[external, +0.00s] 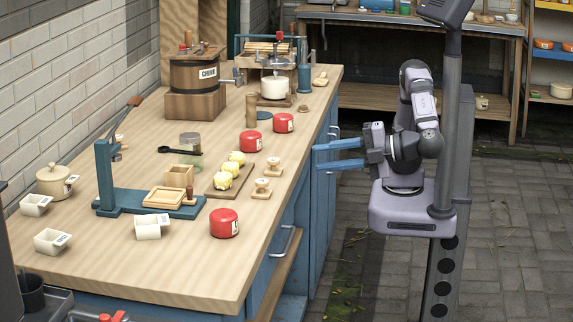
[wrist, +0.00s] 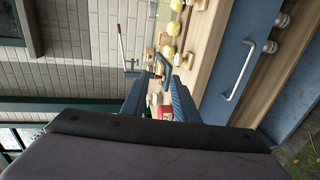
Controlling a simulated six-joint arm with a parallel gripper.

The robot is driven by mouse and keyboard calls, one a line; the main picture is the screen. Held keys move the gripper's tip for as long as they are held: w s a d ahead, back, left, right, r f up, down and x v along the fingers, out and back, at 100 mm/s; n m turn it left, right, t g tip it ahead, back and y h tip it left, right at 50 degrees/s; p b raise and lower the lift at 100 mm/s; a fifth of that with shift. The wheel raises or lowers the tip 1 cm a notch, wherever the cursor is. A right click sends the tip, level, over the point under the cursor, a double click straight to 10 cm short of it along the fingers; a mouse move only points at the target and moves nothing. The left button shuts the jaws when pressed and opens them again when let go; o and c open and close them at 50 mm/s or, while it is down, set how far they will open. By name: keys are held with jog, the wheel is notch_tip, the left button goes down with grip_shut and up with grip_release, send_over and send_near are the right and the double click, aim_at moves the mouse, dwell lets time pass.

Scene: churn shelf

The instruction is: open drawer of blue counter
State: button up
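The blue counter (external: 318,215) has a pale wooden top and blue fronts. A silver bar handle (external: 287,241) is on its front near the lower middle, and another handle (external: 335,132) is further back. A handle on a blue front also shows at the right of the wrist view (wrist: 238,76). My gripper (external: 315,157) has blue fingers, spread apart and empty. It is beside the counter's right edge, further back than the nearer handle. In the wrist view its fingers (wrist: 158,88) point toward the countertop items. I cannot tell whether the drawer is open at all.
Red canisters (external: 224,223), a blue press stand (external: 130,200), a board with yellow pieces (external: 228,181) and a wooden churn (external: 195,85) stand on the countertop. A back workbench (external: 420,103) stands behind. Paved floor (external: 510,230) is clear at the right.

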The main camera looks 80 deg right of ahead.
notch_tip(320, 180, down, 22)
jog(key=x, duration=0.7)
jog(key=shift+w, duration=0.3)
grip_shut()
